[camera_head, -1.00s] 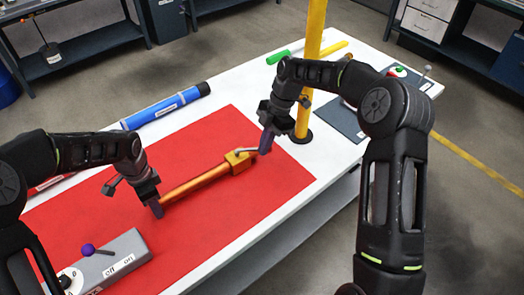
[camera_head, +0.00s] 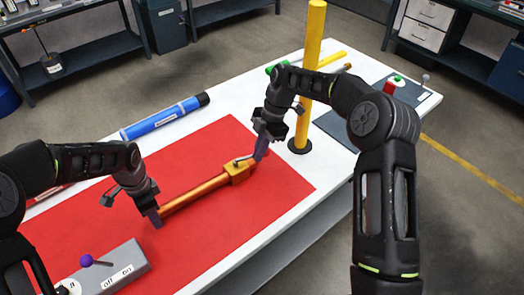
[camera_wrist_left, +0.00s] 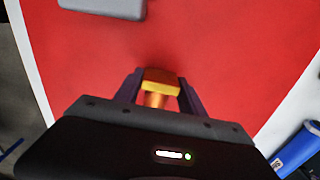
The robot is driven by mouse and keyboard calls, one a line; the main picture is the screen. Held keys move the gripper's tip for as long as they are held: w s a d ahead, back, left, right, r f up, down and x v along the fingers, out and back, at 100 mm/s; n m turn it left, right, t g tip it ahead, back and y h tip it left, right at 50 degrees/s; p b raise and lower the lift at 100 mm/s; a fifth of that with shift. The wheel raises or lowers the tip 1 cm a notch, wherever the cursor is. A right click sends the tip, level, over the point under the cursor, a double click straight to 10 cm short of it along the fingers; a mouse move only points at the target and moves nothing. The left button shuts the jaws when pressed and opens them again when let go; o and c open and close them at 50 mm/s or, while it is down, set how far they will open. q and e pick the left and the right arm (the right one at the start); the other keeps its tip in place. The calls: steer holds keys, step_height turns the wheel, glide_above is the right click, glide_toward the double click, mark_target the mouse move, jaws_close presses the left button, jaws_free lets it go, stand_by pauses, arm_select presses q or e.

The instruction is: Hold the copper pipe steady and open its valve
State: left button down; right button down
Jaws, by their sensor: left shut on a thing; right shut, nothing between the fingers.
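The copper pipe (camera_head: 198,191) lies on the red mat (camera_head: 215,145), running from lower left to upper right. Its yellow valve body (camera_head: 238,173) is at the right end, with a small grey lever (camera_head: 243,160) on top. My left gripper (camera_head: 154,216) is shut on the pipe's left end. In the left wrist view, the pipe (camera_wrist_left: 155,98) shows between the purple fingers of my left gripper (camera_wrist_left: 158,92). My right gripper (camera_head: 259,152) is shut and empty, its fingertips beside the lever at the valve. I cannot tell whether they touch it.
A yellow post (camera_head: 311,60) stands right behind my right gripper. A blue tube (camera_head: 165,117) lies along the back edge of the white table (camera_head: 218,112). A grey switch box (camera_head: 112,268) with a purple-knobbed lever is at the front left. The mat's front right is clear.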

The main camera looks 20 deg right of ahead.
steer(key=shift+s+a, duration=0.1)
stand_by(0.3)
step_height(320, 180, up, 10)
stand_by(0.8)
steer(key=shift+s, duration=0.1)
